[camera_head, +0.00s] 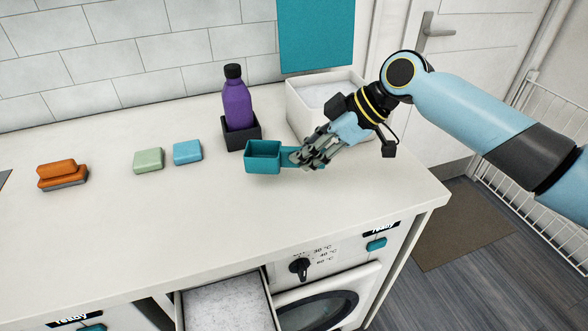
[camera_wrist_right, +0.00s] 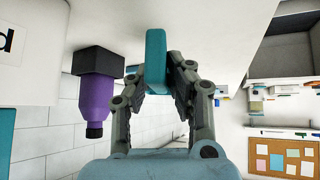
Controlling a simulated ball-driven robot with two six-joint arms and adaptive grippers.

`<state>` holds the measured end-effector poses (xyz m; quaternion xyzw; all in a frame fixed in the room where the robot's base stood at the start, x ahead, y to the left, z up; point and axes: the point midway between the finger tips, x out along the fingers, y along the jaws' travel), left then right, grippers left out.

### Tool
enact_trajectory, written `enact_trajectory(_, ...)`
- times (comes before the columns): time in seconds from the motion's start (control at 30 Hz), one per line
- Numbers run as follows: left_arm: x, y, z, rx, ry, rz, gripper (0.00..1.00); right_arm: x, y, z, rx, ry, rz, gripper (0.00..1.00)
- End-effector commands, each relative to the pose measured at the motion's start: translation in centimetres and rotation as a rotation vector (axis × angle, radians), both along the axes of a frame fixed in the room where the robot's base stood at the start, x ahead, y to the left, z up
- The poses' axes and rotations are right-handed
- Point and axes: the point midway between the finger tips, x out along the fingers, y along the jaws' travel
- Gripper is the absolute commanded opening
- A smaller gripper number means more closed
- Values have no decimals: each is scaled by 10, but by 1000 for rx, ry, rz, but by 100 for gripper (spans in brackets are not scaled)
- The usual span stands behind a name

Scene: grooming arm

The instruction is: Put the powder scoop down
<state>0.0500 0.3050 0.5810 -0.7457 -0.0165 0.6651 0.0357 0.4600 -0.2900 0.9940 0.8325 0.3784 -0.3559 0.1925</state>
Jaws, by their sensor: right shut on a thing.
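The powder scoop is teal, with a square open cup (camera_head: 263,154) at its left and a short handle towards my right gripper (camera_head: 301,157). My right gripper is shut on the handle. The cup is upright and close to the white counter; whether it touches is hard to tell. In the right wrist view, the teal scoop (camera_wrist_right: 155,60) shows between the fingers of my right gripper (camera_wrist_right: 158,78). The inside of the cup looks empty from the head view. My left gripper is not in view.
Behind stand a purple bottle (camera_head: 237,103) in a dark holder (camera_head: 241,135) and a white powder bin (camera_head: 303,113). Blue (camera_head: 187,152), green (camera_head: 149,160) and orange (camera_head: 57,171) blocks lie left. The counter (camera_head: 190,225) in front is clear. A powder-filled drawer (camera_head: 226,305) is open below.

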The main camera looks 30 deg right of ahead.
Motion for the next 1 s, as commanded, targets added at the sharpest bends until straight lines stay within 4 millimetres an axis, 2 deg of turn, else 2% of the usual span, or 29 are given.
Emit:
enact_trajectory(0.03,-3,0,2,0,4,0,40,7,7,-3,6,-1,-1,0)
enact_trajectory(0.2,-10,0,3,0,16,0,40,18,16,-13,1,0,1,0)
enact_trajectory(0.5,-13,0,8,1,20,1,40,18,17,-51,0,1,1,0)
enact_trajectory(0.9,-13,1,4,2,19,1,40,18,16,-59,-2,0,1,0)
enact_trajectory(0.93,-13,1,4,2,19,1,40,18,16,-59,-2,0,1,17)
enact_trajectory(1.0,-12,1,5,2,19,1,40,18,16,-58,-2,0,1,26)
